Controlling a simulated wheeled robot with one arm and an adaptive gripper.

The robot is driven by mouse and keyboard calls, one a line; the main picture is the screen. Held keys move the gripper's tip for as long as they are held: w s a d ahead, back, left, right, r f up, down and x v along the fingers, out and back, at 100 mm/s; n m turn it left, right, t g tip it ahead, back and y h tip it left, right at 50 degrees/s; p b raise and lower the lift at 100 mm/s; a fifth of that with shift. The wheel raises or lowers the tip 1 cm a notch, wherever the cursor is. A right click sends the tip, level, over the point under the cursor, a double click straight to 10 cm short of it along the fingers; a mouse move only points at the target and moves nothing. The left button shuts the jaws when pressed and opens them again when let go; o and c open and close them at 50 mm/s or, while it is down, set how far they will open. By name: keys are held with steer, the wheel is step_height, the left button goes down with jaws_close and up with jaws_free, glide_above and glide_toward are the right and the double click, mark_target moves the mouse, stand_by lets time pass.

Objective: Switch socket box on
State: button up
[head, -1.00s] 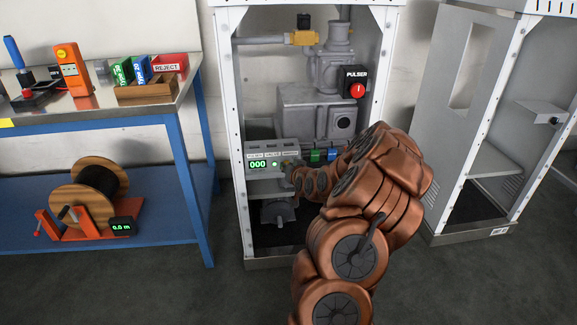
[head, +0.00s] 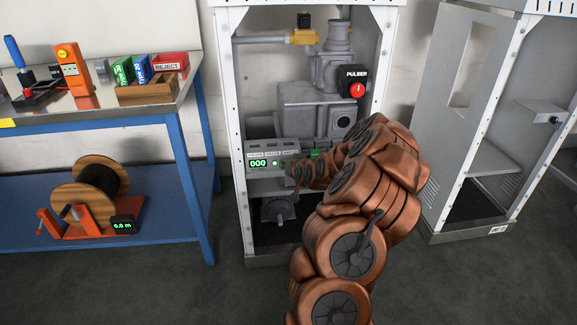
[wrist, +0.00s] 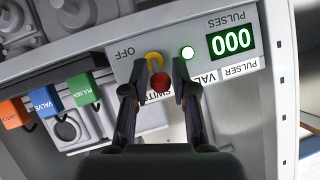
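The socket box (head: 262,149) is a grey box on the shelf inside the middle cabinet, with a green 000 display (wrist: 232,40) and a lit round green light (wrist: 187,52). In the wrist view, which is turned over, a red knob (wrist: 160,82) sits by a yellow ring piece (wrist: 154,58) and an OFF mark (wrist: 124,52). My gripper (wrist: 161,88) is open, with one finger on each side of the red knob. I cannot tell whether the fingers touch it. A label below the knob is partly hidden. In the head view my arm hides the box's right part.
Green, blue and orange plugs (wrist: 81,90) sit along the box beside my gripper. A workbench (head: 100,125) stands left and an open cabinet (head: 480,150) right.

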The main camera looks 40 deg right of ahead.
steer(key=shift+o, duration=1.3)
steer(key=shift+s+r, duration=0.1)
steer(key=v, duration=1.1)
steer(key=shift+s+r, duration=0.25)
steer(key=shift+s, duration=0.05)
steer(key=shift+a, duration=0.15)
steer(key=s+a+r+n+g+y+p, duration=0.25)
steer(key=a+r+p, duration=0.35)
steer(key=a, duration=0.6)
steer(key=s+a+r+n+g+y+p, duration=0.1)
steer(key=a+r+n+g+y+p, duration=0.2)
steer(key=a+r+p, duration=0.65)
steer(key=s+a+r+n+g+p, duration=0.1)
steer(key=s+a+r+p, duration=0.3)
steer(key=s, duration=0.4)
steer(key=s+a+r+g+p, duration=0.3)
steer(key=s+a+r+g, duration=0.1)
steer(key=s+a+r, duration=0.3)
steer(key=s+a+r+n+g+p, duration=0.1)
steer(key=s+a+r+g+p, duration=0.2)
steer(key=s+a+r, duration=0.3)
steer(key=s+a+p, duration=0.1)
steer(key=s, duration=0.3)
steer(key=shift+s+n+p, duration=0.25)
steer(key=shift+n+p, duration=0.05)
steer(key=shift+n, duration=0.05)
